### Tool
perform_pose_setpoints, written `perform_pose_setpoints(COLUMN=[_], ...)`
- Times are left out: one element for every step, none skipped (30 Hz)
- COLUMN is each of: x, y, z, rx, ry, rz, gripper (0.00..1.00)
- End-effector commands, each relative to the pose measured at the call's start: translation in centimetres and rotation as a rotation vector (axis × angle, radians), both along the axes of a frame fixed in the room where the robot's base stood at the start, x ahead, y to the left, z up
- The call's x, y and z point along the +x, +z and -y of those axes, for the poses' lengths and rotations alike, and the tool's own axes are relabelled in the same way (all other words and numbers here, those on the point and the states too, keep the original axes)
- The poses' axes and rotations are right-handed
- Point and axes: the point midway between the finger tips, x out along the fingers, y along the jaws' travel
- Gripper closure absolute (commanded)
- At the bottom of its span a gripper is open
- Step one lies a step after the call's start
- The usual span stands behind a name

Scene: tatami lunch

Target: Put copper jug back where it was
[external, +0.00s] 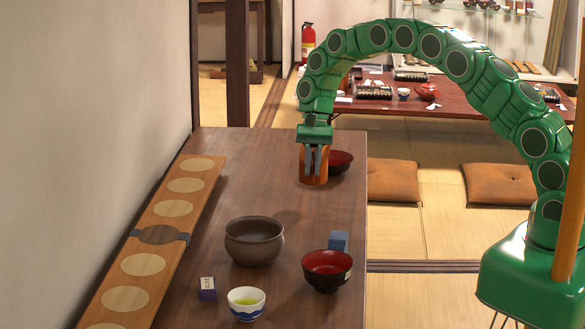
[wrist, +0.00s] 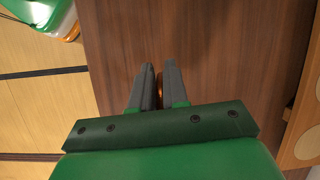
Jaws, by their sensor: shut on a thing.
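The copper jug (external: 322,174) is at the far part of the dark wooden table (external: 210,260) in the external view, upright below my gripper (external: 312,160). My gripper points down, and its two grey fingers are shut on the jug. I cannot tell whether the jug's base touches the table or is slightly above it. In the wrist view my gripper (wrist: 159,70) shows with a thin copper sliver of the jug (wrist: 159,88) between the fingers; the rest is hidden.
A dark red-lined bowl (external: 340,162) sits just right of and behind the jug. A board with pale discs (external: 150,240) runs along the wall. The table's middle is clear.

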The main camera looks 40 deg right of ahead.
Motion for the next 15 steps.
perform_pose_setpoints(x=[0.3,0.5,0.7,0.9,1.1,1.3,1.4,1.5,1.7,1.7,1.8,1.8,1.8,1.9,1.9], y=[-0.6,-0.8,-1.0,-1.2,-1.4,-1.6,-1.7,-1.8,-2.0,-2.1,-2.1,-2.2,-2.2,-2.2,-2.3], z=[-0.1,-0.1,-0.2,-0.2,-0.3,-0.3,-0.3,-0.4,-0.4,-0.4,-0.4,-0.4,-0.4,-0.4,-0.4], rx=[-0.001,0.0,-0.001,-0.001,0.0,0.0,0.0,0.0,0.0,0.0,0.0,0.0,0.0,0.0,0.0], ry=[0.0,0.0,0.0,0.0,0.0,0.001,0.001,0.0,0.0,0.0,0.0,0.0,0.0,0.0,0.0], rz=[-0.001,-0.001,-0.001,-0.001,0.0,0.001,0.001,0.002,0.002,0.002,0.002,0.002,0.002,0.002,0.002], gripper=[1.0,1.0,1.0,1.0,1.0,1.0,1.0,1.0,1.0,1.0,1.0,1.0,1.0,1.0,1.0])
